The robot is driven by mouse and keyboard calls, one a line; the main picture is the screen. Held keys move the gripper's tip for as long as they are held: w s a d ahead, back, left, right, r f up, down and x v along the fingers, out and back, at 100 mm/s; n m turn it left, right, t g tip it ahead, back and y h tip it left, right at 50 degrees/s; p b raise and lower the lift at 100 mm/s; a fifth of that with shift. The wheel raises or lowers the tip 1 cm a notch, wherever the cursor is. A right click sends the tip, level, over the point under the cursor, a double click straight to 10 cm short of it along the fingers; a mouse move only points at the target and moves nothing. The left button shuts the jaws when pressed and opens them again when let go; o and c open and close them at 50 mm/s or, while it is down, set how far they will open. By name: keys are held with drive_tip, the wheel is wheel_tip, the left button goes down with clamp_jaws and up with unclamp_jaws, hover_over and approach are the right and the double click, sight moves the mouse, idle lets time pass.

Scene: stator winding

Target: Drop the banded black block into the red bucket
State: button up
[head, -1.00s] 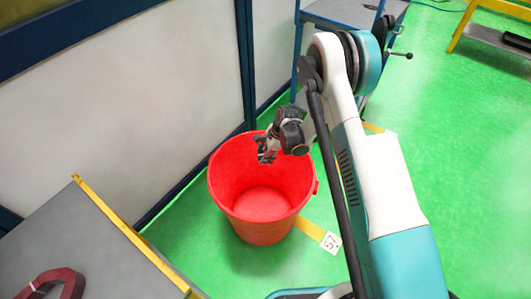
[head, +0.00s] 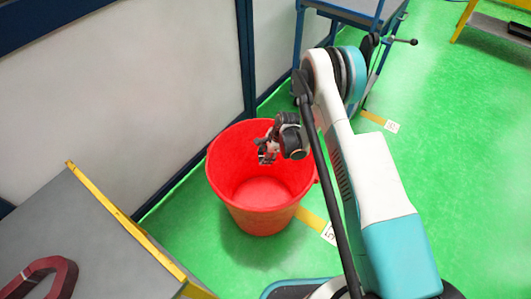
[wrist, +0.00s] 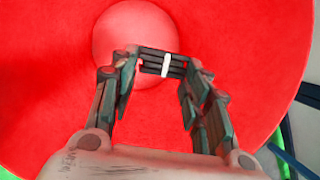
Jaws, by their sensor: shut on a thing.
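The banded black block (wrist: 152,63), dark with a white band, sits between the fingertips of my gripper (wrist: 160,70) in the wrist view. My gripper is shut on it. In the head view my gripper (head: 267,152) hangs over the red bucket (head: 226,180), inside the outline of its rim; the block is too small to make out there. In the wrist view the bucket (wrist: 60,90) fills most of the picture, and its round floor (wrist: 125,35) shows behind the block. The bucket stands upright on the green floor, and no other thing shows in it.
A grey table (head: 105,240) with a yellow edge stands at the lower left, with a dark red ring-shaped part (head: 55,275) on it. A white wall panel (head: 120,90) rises behind the bucket. A blue-framed stand (head: 340,12) is at the back. Green floor (head: 450,130) is clear at right.

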drive_tip(key=shift+f, duration=0.35)
drive_tip(key=o, duration=1.1)
drive_tip(key=shift+r+p, duration=1.1)
drive_tip(key=shift+r, duration=2.4)
drive_tip(key=shift+r, duration=0.1)
